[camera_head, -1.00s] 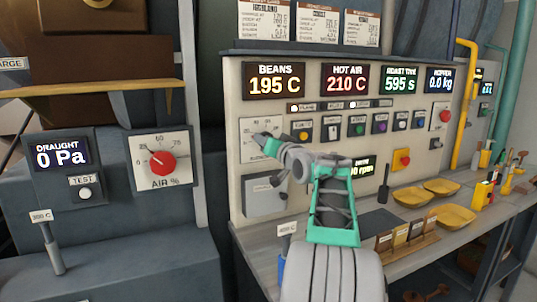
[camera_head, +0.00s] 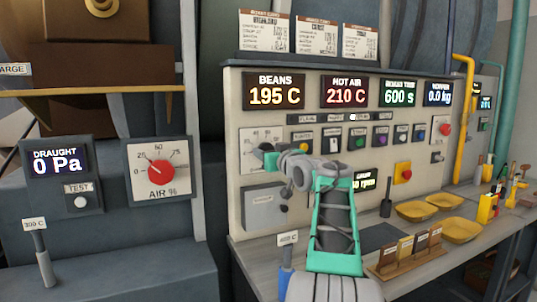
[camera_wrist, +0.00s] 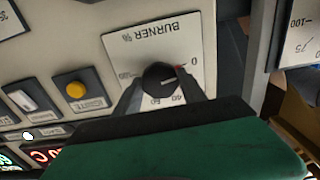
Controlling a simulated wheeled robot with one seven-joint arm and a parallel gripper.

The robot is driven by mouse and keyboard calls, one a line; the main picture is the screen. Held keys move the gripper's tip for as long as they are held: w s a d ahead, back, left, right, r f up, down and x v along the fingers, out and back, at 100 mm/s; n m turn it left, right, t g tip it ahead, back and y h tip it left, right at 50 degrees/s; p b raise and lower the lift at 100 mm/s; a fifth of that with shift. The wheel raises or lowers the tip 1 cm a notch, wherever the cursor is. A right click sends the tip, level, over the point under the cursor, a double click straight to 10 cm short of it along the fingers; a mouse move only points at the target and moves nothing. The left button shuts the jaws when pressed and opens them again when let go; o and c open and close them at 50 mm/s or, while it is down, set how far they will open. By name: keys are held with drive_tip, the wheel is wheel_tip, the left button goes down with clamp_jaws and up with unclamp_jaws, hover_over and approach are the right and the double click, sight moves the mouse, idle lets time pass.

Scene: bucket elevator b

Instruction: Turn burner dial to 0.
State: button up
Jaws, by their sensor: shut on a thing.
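The burner dial (camera_wrist: 158,78) is a round black knob on a white scale plate marked BURNER % (camera_wrist: 150,50), upside down in the wrist view. Its red pointer mark lies on the side of the 0 label and looks lined up with it. My gripper (camera_wrist: 161,84) has its dark fingers on either side of the knob and is shut on it. In the head view my gripper (camera_head: 264,156) is at the burner plate (camera_head: 250,138), and the knob is hidden behind it.
A yellow button (camera_wrist: 76,90) and a white switch (camera_wrist: 24,101) sit beside the plate. The red air dial (camera_head: 161,171) is on a separate panel at left. Yellow trays (camera_head: 418,210) and a wooden card holder (camera_head: 405,258) stand on the bench.

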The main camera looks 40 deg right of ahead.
drive_tip(key=o, duration=1.3)
drive_tip(key=shift+o, duration=0.2)
drive_tip(key=b+v, duration=0.1)
drive_tip(key=v, duration=0.6)
drive_tip(key=shift+s, duration=0.4)
drive_tip(key=shift+a, duration=0.15)
